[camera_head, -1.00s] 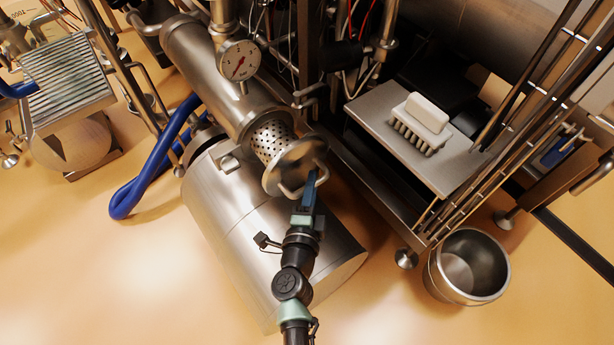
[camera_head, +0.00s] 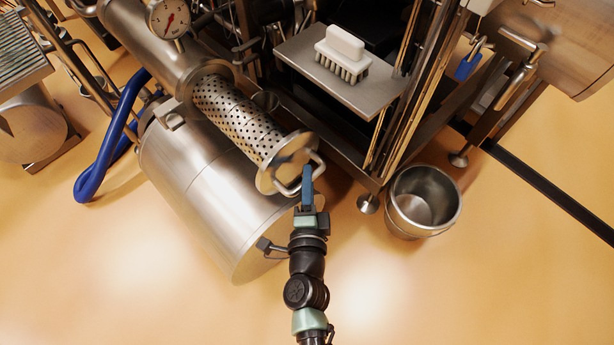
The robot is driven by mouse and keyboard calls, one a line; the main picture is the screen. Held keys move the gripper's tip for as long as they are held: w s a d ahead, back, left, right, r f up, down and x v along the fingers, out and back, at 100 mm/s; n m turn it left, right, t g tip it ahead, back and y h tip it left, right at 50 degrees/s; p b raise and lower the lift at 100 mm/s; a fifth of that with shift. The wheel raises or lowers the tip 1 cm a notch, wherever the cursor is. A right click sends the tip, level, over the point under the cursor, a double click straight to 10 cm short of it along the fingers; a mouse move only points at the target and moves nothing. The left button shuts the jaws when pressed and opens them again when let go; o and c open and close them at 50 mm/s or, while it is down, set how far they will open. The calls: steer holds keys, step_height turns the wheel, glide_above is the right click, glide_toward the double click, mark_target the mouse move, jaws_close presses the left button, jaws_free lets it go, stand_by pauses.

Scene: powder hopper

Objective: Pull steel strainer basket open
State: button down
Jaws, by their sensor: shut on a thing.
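The steel strainer basket (camera_head: 238,118) is a perforated cylinder sticking well out of the steel pipe housing (camera_head: 160,50) at upper left. Its round end plate (camera_head: 277,160) carries a bent bar handle (camera_head: 314,162) and faces lower right. My gripper (camera_head: 307,180), with blue fingers, is shut on the handle at the end plate's lower right side. The exact finger contact is partly hidden. The inner end of the basket is hidden inside the housing.
A large steel drum (camera_head: 205,190) lies below the basket. A steel bucket (camera_head: 424,198) stands on the floor to the right. A white brush (camera_head: 342,54) rests on a metal shelf (camera_head: 350,88). A blue hose (camera_head: 105,160) loops at left. The front floor is clear.

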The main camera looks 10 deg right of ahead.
steer(key=shift+s+d+f, duration=0.1)
steer(key=shift+s, duration=0.05)
steer(key=c, duration=0.8)
jaws_free()
steer(key=p+v, duration=0.2)
steer(key=v, duration=1.1)
